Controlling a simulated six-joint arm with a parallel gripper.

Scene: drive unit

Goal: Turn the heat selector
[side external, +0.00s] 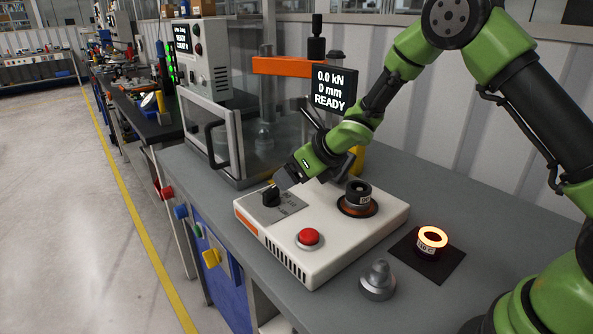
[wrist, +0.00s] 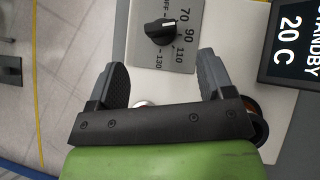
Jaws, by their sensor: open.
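The heat selector is a black knob (side external: 271,196) on a grey plate at the far left of a white drive unit (side external: 330,262). In the wrist view the knob (wrist: 160,31) has a white pointer line, and the scale around it reads OFF, 70, 90, 110 and 130. The pointer lies toward the 90 side, but I cannot tell the exact mark. My gripper (wrist: 170,78) is open and empty, with its fingers apart and the knob ahead of them, roughly between their lines. In the side view my gripper (side external: 284,180) is close to the knob; contact cannot be told.
A red button (side external: 309,237) and a dark ring part (side external: 357,194) are on the unit. A glowing ring (side external: 432,239) sits on a black pad to the right. A metal cone (side external: 378,280) stands in front. A display (wrist: 292,32) reads STANDBY 20 C.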

